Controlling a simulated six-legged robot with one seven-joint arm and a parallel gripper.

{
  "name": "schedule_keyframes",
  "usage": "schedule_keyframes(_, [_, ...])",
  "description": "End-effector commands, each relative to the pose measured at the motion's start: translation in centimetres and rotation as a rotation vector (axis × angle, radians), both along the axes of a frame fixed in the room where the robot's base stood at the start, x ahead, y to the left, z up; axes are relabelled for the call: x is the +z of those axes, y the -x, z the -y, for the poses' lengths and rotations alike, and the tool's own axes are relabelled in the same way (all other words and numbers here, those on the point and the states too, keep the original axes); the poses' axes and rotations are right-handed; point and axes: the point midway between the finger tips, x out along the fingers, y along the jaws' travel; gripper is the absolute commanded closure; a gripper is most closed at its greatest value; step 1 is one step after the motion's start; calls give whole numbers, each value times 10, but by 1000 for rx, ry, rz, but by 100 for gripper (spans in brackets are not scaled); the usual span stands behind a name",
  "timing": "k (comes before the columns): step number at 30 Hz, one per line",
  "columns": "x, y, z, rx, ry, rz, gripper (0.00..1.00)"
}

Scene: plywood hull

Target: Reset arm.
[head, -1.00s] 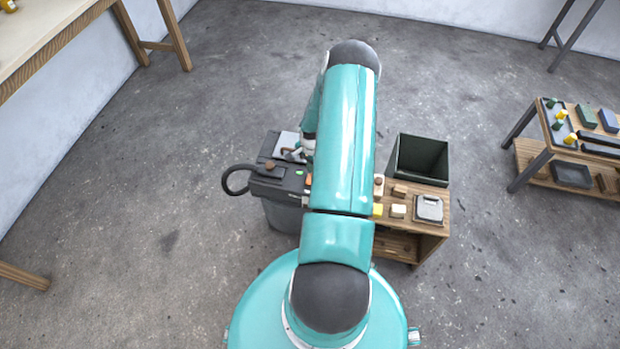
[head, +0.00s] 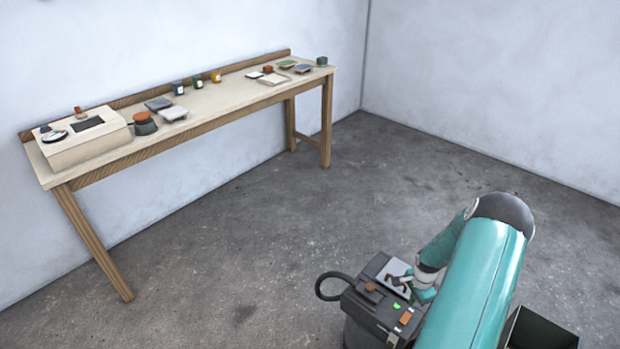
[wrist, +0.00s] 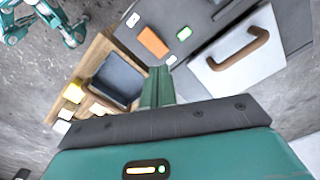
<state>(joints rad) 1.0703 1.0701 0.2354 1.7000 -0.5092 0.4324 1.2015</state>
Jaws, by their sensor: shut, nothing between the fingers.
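My gripper shows at the bottom of the wrist view, its teal fingers (wrist: 158,86) together and empty. They are over the edge of a dark grey machine (head: 382,305) with a white panel (wrist: 236,62) and a brown handle (wrist: 236,48). In the head view my teal arm comes from the lower right and bends down over this machine. The fingertips are largely hidden there, and I cannot tell whether they touch anything.
A dark open bin (head: 541,328) stands right of my arm. A wooden stand (wrist: 97,52) with a dark container (wrist: 117,78) and yellow block (wrist: 73,93) lies left in the wrist view. A long wooden table (head: 225,98) holding several items stands along the wall. The floor between is clear.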

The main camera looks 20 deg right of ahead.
Motion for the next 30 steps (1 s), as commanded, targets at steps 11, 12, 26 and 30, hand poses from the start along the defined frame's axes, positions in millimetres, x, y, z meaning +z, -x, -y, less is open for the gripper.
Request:
schedule_keyframes(11, [72,-34,-15,159,62,1,100])
schedule_keyframes(12, [91,-42,-21,202,76,0,100])
schedule_keyframes(26, [292,-88,-136,673,230,24,100])
schedule_keyframes(30, [343,-85,-180,808,268,47,100])
